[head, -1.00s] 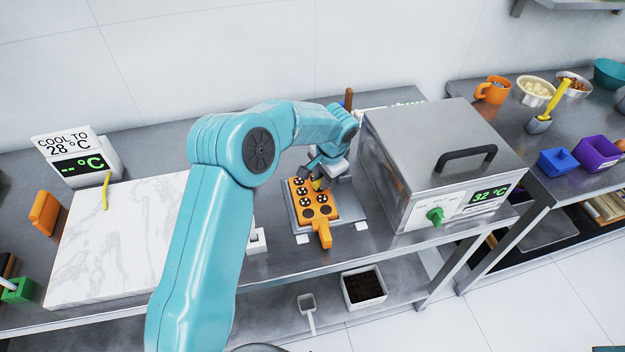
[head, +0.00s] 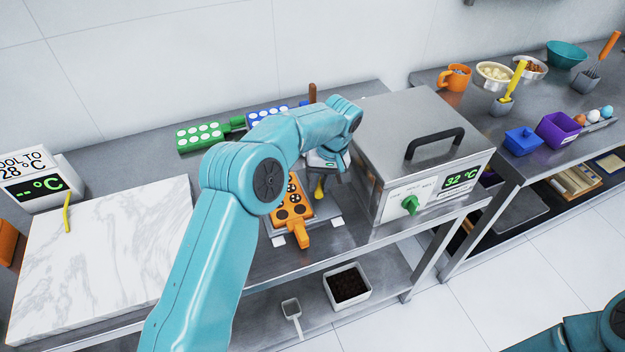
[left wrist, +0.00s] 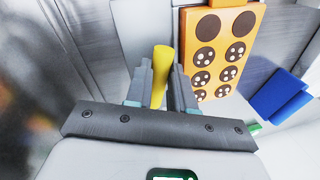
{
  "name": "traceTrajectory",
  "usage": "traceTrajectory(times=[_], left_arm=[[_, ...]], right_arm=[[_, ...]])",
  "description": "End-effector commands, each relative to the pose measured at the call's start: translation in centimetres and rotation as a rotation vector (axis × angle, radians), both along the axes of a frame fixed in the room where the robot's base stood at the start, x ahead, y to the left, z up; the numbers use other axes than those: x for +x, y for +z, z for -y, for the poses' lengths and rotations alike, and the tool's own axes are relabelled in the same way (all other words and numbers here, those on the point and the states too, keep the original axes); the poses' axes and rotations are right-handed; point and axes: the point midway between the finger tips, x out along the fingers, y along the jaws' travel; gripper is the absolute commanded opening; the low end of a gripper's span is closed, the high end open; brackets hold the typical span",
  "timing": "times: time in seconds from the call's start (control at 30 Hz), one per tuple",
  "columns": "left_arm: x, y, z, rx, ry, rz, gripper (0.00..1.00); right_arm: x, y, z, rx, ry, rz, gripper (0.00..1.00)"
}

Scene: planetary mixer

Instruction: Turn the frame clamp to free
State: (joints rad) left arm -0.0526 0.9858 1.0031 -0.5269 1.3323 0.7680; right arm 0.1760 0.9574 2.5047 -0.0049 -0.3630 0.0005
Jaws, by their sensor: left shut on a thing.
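The yellow clamp lever (head: 320,188) stands beside the right edge of the orange frame (head: 303,238), which has dark round cavities, several holding pale dots. My left gripper (head: 322,172) comes down over the lever from behind. In the left wrist view the lever (left wrist: 161,70) sits between the two fingers, and the gripper is shut on it. The orange frame (left wrist: 226,45) lies just past the fingers, to the right in that view. The lever's lower end and its pivot are hidden. Part of my right arm shows at the lower right; its gripper is out of view.
A steel box with a black handle (head: 435,143) and green knob (head: 410,204) stands close to the right. Green (head: 203,136) and blue (head: 268,117) moulds lie behind. A marble slab (head: 100,245) lies left. A dark-filled tray (head: 347,287) sits on the lower shelf.

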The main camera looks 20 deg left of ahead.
Motion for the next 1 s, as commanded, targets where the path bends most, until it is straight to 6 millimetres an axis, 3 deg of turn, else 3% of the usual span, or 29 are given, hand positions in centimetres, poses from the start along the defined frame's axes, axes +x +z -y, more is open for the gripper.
traceTrajectory(times=[0.4, 0.93, 0.97, 1.0], left_arm=[[1.03, 0.2, 1.0, 0.001, 0.178, 0.007, 0.0], [1.22, 0.25, 1.1, -0.001, 0.206, 0.012, 0.0], [1.22, 0.25, 1.1, -0.001, 0.206, 0.012, 0.26], [1.2, 0.24, 1.1, -0.001, 0.206, 0.012, 0.39]], right_arm=[[-0.01, 1.14, -0.01, 0.0, 0.0, 0.0, 0.43], [0.0, 1.21, 0.0, 0.0, 0.0, 0.0, 0.43], [0.0, 1.21, 0.0, 0.0, 0.0, 0.0, 0.43], [0.0, 1.21, 0.0, 0.0, 0.0, 0.0, 0.43]])
